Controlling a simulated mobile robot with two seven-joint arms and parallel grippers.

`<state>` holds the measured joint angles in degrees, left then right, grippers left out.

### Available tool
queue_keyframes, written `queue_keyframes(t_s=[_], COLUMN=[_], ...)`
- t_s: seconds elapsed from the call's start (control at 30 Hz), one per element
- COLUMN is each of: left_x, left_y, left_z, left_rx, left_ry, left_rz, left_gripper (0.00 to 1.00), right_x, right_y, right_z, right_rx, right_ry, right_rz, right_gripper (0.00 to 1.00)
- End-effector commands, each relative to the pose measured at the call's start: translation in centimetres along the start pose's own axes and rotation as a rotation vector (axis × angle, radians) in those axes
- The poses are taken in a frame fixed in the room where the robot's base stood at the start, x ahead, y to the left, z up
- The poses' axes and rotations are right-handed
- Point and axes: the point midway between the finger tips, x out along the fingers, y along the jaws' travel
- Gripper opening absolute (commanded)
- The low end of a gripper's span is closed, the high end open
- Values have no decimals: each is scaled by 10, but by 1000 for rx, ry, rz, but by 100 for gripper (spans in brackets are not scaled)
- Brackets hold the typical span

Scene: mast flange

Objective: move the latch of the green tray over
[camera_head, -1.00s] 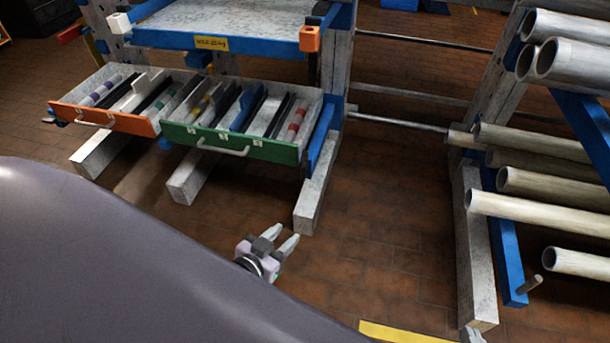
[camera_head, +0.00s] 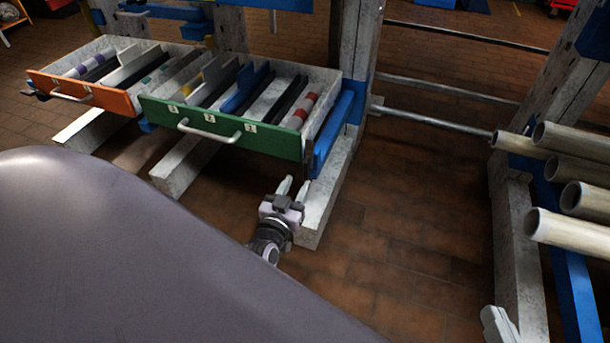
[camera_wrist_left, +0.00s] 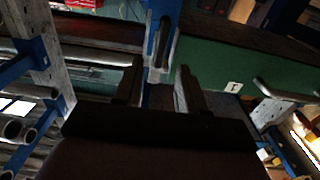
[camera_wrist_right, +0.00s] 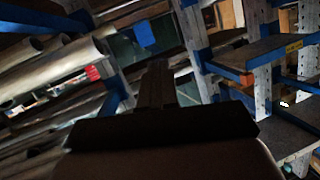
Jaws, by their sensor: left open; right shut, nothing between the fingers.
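The green tray (camera_head: 220,128) is on the rack's lower level, with a grey handle (camera_head: 208,131) and numbered labels on its front. In the left wrist view, the green front (camera_wrist_left: 215,67) is to the right of a blue post. A dark upright bar (camera_wrist_left: 163,42), perhaps the latch, shows ahead of the fingers, apart from them. My left gripper (camera_head: 294,186) is open and empty, in front of and below the tray's right end. My right gripper (camera_wrist_right: 157,85) is shut and empty; part of it shows at the head view's lower right (camera_head: 497,326).
An orange tray (camera_head: 80,92) is left of the green one. Grey rack feet (camera_head: 325,190) stick out below the trays. Pipes (camera_head: 575,170) lie on a rack at the right, ends facing me. Brown floor between the racks is clear.

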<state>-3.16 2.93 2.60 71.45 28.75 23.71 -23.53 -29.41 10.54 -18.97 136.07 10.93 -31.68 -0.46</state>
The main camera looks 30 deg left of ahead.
Motion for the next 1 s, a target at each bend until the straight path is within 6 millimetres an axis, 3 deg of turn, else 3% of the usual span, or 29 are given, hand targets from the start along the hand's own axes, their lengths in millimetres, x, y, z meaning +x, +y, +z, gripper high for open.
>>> queue_keyframes(t_s=[0.3, 0.7, 0.73, 0.83, 0.87, 1.0], left_x=[45, 54, 54, 54, 54, 54], left_y=[0, 0, 0, 0, 0, 0], left_z=[3, 0, 0, 0, 0, 0], left_rx=[1, 1, 1, 1, 1, 1], left_ry=[1, -2, -2, -2, -2, -2], left_rz=[0, 1, 1, 1, 1, 1], left_gripper=[40, 40, 37, 5, 0, 0], right_x=[-10, -14, -14, -14, -14, -14], right_y=[11, 12, 12, 12, 12, 12], right_z=[3, -1, -1, -1, -1, -1], right_rx=[-117, -147, -147, -147, -147, -146], right_ry=[71, 92, 92, 92, 92, 92], right_rz=[48, 59, 59, 59, 59, 59], right_gripper=[0, 0, 0, 0, 0, 0])
